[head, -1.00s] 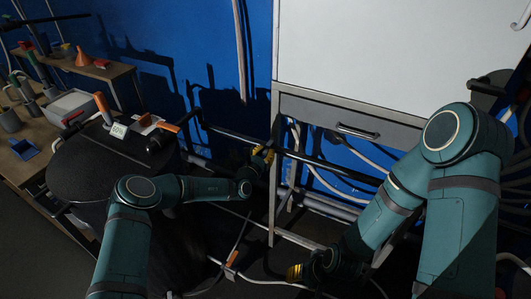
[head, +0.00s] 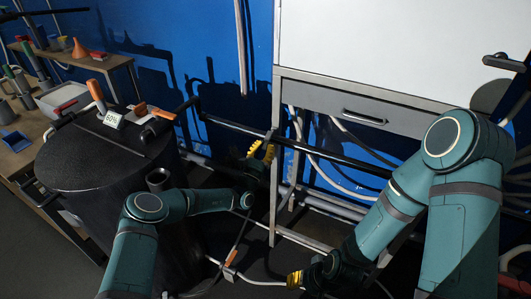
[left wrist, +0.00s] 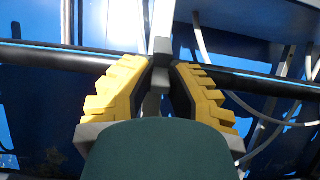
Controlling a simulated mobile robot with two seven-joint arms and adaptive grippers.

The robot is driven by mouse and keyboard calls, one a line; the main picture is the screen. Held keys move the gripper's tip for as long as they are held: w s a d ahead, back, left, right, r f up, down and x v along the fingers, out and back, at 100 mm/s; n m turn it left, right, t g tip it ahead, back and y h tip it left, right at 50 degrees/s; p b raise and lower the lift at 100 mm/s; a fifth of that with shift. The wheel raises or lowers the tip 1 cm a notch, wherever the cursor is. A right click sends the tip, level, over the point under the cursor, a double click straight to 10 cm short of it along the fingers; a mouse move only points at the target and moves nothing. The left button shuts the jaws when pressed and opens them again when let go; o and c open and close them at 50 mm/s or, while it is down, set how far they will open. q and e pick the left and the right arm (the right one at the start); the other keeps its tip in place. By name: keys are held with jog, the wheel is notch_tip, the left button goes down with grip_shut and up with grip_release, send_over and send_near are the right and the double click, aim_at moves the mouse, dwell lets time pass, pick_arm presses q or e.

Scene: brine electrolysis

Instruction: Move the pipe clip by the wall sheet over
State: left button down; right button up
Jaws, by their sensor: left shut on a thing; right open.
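The pipe clip (left wrist: 161,48) is a small grey block on the black pipe, seen in the left wrist view. In the head view the clip (head: 271,136) is small and dark beside the frame's upright. My left gripper (head: 262,152) has yellow fingers on either side of the clip's grey stem, and in the left wrist view the gripper (left wrist: 160,80) is shut on it. A large white sheet (head: 400,50) stands against the blue wall, right of the clip. My right gripper (head: 294,279) is open, low down and away from the clip.
The black pipe (head: 330,160) runs across the metal frame under a drawer (head: 365,117). A dark tank (head: 95,165) with a 60% sign stands at left. Cables (head: 320,180) hang behind the pipe. A workbench (head: 22,155) with labware is at far left.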

pick_arm(q)
jog(key=shift+s+f+t+h+b, duration=0.15)
jog(key=shift+t+h+b, duration=0.25)
jog(key=shift+t+b, duration=0.3)
jog(key=c, duration=0.9)
grip_release()
jog(key=shift+f, duration=0.1)
jog(key=v, duration=1.2)
